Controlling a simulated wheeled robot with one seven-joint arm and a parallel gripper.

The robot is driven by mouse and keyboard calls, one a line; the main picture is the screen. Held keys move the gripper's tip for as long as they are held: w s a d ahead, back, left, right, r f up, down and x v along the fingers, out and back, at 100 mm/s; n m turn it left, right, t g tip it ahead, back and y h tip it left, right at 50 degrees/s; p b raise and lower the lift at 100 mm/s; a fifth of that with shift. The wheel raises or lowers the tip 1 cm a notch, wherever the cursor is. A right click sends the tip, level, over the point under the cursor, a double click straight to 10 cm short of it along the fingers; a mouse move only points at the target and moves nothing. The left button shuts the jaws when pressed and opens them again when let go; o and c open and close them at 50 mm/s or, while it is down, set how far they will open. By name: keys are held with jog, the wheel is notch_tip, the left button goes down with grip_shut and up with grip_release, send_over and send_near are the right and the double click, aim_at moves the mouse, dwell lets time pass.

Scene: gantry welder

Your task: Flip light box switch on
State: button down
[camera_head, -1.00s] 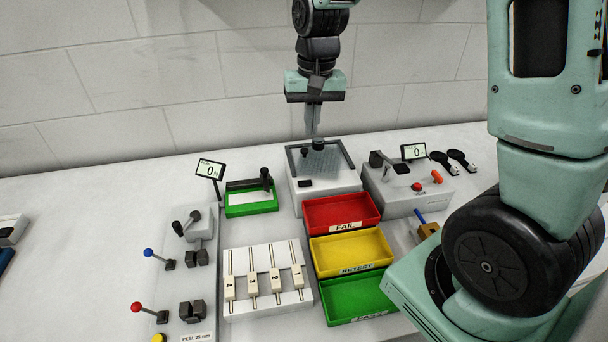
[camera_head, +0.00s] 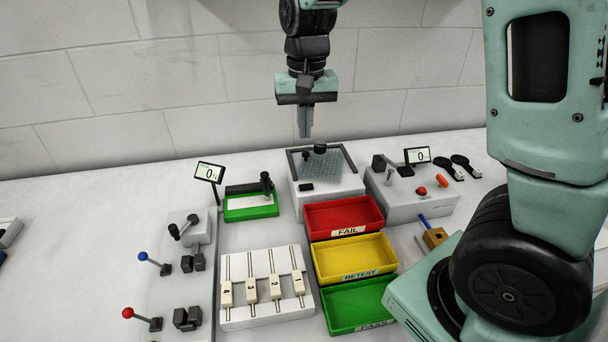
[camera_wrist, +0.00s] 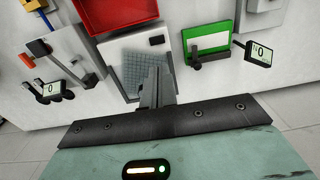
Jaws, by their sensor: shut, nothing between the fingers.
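The light box (camera_head: 352,187) is a pale box with a gridded top, standing at the back middle of the table; it also shows in the wrist view (camera_wrist: 115,58). A small black switch-like part (camera_head: 306,187) sits at its front left corner, and appears near the top right of the box in the wrist view (camera_wrist: 157,40). My gripper (camera_head: 304,134) points down above the back left of the light box, apart from it. Its fingers are together and empty, and they cover part of the box in the wrist view (camera_wrist: 157,78).
Black knobs (camera_head: 320,149) stand at the back of the light box. A green tray fixture (camera_head: 250,208) is to its left, a grey tester (camera_head: 410,205) to its right. The red FAIL bin (camera_head: 343,216) is just in front. The wall is behind.

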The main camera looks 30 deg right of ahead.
aim_at(304, 186)
notch_tip(304, 186, down, 13)
jog(key=shift+a+p, duration=0.1)
jog(key=shift+p, duration=0.4)
jog(key=shift+p, duration=0.3)
